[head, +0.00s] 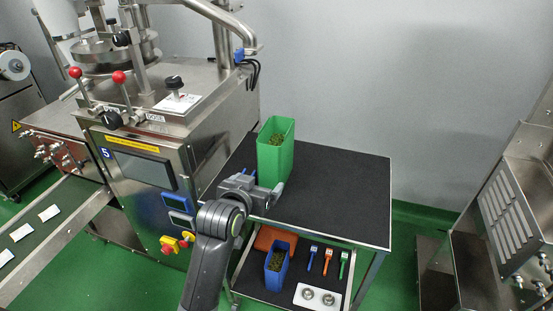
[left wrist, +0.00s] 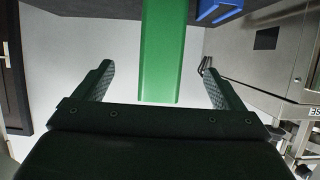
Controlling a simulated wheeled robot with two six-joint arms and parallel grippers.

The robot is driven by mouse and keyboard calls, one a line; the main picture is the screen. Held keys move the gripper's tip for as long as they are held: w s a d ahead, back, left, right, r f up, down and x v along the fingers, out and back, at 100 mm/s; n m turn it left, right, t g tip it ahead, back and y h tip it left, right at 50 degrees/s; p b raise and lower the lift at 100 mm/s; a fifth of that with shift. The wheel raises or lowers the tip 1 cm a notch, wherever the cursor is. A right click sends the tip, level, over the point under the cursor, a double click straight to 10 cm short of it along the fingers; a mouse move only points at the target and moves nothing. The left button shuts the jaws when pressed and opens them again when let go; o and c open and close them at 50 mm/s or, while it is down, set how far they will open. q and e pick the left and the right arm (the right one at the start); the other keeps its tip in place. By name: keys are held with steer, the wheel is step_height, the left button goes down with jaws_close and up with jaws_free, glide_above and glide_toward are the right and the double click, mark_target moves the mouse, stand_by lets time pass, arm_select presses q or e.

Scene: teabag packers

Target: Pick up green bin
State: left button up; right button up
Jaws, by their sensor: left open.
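The green bin (head: 277,158) stands upright on the black top of the cart (head: 335,190), with green leaves inside. My left gripper (head: 262,188) is at the near side of the bin's lower part. In the left wrist view the green bin (left wrist: 162,50) shows between the two open fingers of the left gripper (left wrist: 160,85), with a gap on both sides. I see no grip on the bin. My right gripper is not in view.
A steel packing machine (head: 150,140) stands close on the left. A blue bin (head: 276,268) with leaves and small coloured tools (head: 327,260) are on the cart's lower shelf. The cart top right of the bin is clear.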

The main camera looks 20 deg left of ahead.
mark_target(269, 171)
arm_select(q)
steer(key=x, duration=0.9)
steer(key=shift+p, duration=0.3)
steer(key=shift+w+f, duration=0.2)
steer(key=shift+w, duration=0.35)
steer(key=shift+p+x, duration=0.45)
steer(key=shift+x, duration=1.55)
steer(key=shift+a, duration=0.2)
steer(key=shift+s, duration=0.1)
steer(key=c, duration=1.4)
